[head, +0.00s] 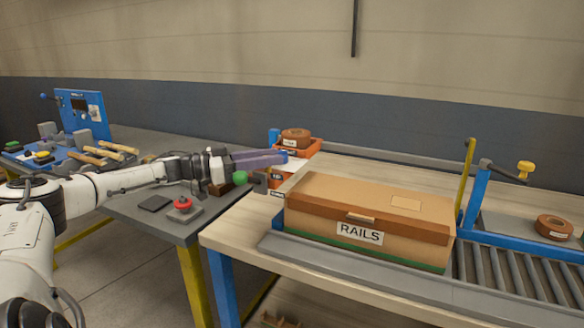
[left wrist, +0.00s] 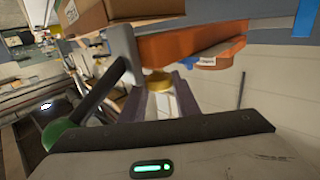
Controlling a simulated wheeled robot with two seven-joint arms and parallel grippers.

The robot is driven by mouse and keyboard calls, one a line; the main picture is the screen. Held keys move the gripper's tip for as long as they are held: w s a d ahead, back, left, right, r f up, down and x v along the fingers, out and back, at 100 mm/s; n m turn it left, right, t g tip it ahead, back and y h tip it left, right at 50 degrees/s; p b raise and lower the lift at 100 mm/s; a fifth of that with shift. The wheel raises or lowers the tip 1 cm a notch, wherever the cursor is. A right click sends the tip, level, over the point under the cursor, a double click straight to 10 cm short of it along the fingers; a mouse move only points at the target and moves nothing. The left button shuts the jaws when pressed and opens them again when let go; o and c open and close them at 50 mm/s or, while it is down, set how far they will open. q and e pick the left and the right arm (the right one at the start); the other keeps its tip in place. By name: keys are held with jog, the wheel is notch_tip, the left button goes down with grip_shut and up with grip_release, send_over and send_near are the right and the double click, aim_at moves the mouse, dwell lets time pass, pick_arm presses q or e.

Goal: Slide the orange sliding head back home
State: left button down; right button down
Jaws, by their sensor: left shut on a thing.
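The orange sliding head (head: 299,151) stands at the left end of the pale bench, beyond the RAILS box. It also shows in the left wrist view (left wrist: 190,42), close past my fingers. My left gripper (head: 277,159) reaches it from the left with its purple fingers. In the left wrist view, the fingers (left wrist: 160,92) are shut on a yellow knob (left wrist: 157,82) beside the orange body. How the knob joins the head is hidden. My right gripper is out of view.
A green ball lever (head: 240,177) with a grey block (head: 260,182) sits just below my fingers. The RAILS box (head: 360,220) stands right of the head. A red button (head: 183,203) and several wooden-handled tools lie on the grey bench (head: 150,222).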

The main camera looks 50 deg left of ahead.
pick_arm(q)
jog(key=a, duration=0.2)
jog(key=s+a, duration=0.1)
jog(key=shift+s+a+b, duration=0.2)
jog(key=shift+a+b, duration=0.1)
jog(key=shift+a, duration=0.05)
jog(key=shift+s+a, duration=0.25)
jog(key=shift+a, duration=0.3)
jog(key=c, duration=1.4)
grip_release()
jog(key=shift+a, duration=0.15)
jog(key=shift+o, duration=0.2)
jog(key=shift+s, duration=0.1)
jog(key=p+v, duration=0.4)
jog(key=v, duration=0.6)
